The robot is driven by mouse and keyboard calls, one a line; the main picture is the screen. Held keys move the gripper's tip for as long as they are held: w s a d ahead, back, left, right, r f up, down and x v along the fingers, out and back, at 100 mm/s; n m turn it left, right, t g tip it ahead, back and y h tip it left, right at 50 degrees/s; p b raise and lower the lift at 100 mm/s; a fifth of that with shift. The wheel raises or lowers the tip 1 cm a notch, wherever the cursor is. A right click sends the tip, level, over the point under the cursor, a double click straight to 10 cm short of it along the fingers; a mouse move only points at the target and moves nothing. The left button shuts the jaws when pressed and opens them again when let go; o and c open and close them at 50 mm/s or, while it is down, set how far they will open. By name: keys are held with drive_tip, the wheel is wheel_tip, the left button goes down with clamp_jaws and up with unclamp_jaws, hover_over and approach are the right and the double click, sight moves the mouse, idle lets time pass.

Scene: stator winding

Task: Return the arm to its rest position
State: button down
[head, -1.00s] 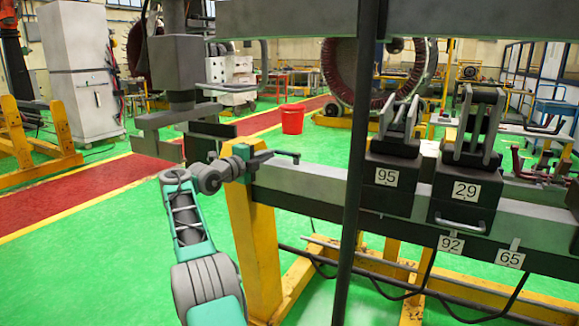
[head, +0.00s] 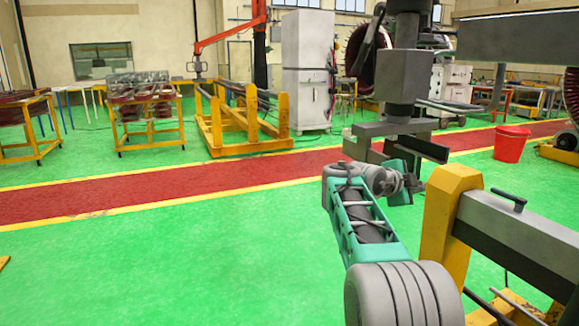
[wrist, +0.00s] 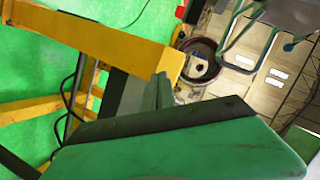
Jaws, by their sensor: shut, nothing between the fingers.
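My arm (head: 365,215) reaches forward in the right half of the head view, teal and grey, bent at the elbow. My gripper (head: 412,187) is at its far end, small and partly hidden by the wrist, just left of the yellow post (head: 447,215). In the wrist view my gripper (wrist: 160,88) shows as two narrow grey-green fingers together, with nothing between them. The yellow frame (wrist: 115,45) shows beyond them in that view.
The grey beam (head: 530,235) with a dark handle extends right from the yellow post. A grey column fixture (head: 403,80) stands behind my wrist. A red bucket (head: 511,144) is further back. The green floor (head: 150,265) left of my arm is clear.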

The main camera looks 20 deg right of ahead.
drive_tip(key=s+a+f+n+t+y+p, duration=0.1)
drive_tip(key=s+a+n+y+p, duration=0.25)
drive_tip(key=a+n, duration=0.55)
drive_tip(key=s+a+f+n+t+y+p, duration=0.1)
drive_tip(key=s+a+f+n+y+p, duration=0.3)
drive_tip(key=a, duration=0.9)
drive_tip(key=s+a+f+n+g+y+p, duration=0.2)
drive_tip(key=s+a+f+n+y, duration=0.1)
drive_tip(key=s+a+n, duration=0.3)
drive_tip(key=s+a+f+n+g+y+p, duration=0.2)
drive_tip(key=s+a+n, duration=0.5)
drive_tip(key=s+a, duration=0.4)
drive_tip(key=shift+s+a+f+y, duration=0.3)
drive_tip(key=shift+a+f+y, duration=0.15)
drive_tip(key=shift+a, duration=0.1)
